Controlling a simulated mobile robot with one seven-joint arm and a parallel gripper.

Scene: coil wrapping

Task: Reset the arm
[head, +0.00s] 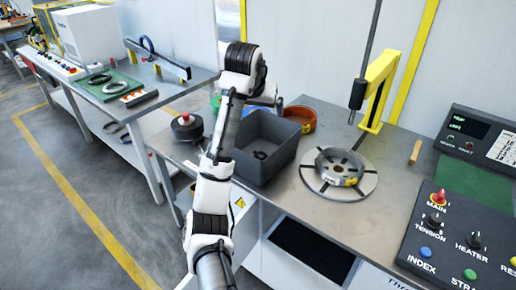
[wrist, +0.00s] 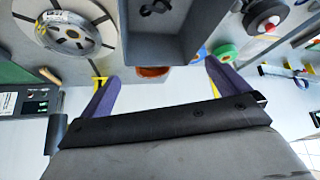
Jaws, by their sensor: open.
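My white and black arm rises in front of the workbench in the head view. My gripper (wrist: 160,90) shows in the wrist view with its two purple fingers spread wide apart and nothing between them. In the head view the gripper is mostly hidden behind the wrist, above the back of the grey bin.
A grey bin (head: 277,135) with a dark item inside stands on the bench. Right of it, a ring-shaped coil (head: 340,166) lies on a round slotted turntable (head: 361,184). A yellow post (head: 382,82), an orange bowl (head: 301,117) and control panels (head: 462,235) stand around.

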